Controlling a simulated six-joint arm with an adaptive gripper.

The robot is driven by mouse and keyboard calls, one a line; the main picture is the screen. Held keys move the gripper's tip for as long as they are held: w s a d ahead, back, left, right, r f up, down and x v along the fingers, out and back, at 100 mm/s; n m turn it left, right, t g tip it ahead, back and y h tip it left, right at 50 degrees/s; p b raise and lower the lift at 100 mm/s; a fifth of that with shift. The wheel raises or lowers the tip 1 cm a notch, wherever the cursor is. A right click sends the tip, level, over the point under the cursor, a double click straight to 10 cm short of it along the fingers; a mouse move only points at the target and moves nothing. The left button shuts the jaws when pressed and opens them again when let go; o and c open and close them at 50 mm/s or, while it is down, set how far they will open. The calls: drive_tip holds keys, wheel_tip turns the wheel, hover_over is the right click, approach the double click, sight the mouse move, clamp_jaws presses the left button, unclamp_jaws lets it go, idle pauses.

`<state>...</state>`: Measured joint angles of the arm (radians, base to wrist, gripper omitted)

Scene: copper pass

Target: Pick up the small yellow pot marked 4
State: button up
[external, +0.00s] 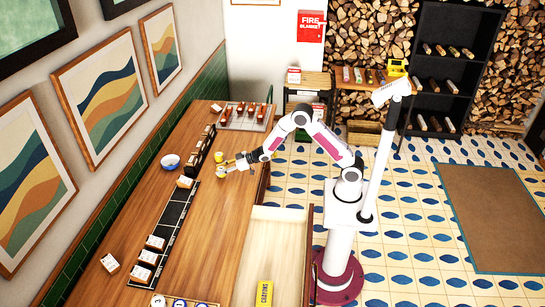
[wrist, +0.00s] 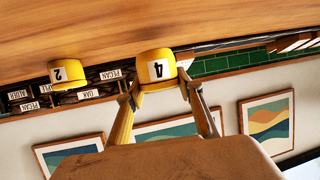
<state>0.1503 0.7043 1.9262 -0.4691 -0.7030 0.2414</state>
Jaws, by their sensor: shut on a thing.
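The small yellow pot marked 4 (wrist: 156,66) has a white label with a black 4 and appears upside down in the wrist view. My gripper (wrist: 158,92) has one finger on each side of it and is shut on it. In the external view my gripper (external: 228,169) is over the wooden counter (external: 225,215), with the pot (external: 221,172) at its tips. Whether the pot touches the counter I cannot tell. A second yellow pot marked 2 (wrist: 68,73) stands apart from it, and also shows in the external view (external: 218,157).
A dark rack with labelled slots (external: 197,160) runs along the counter. A blue-and-white bowl (external: 170,161) and a small white-labelled block (external: 185,182) are left of my gripper. A long black tray (external: 175,222) lies nearer. The counter's right-hand middle is clear.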

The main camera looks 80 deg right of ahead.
sight(221, 168)
wheel_tip(221, 168, up, 7)
drive_tip(key=shift+r, duration=0.15)
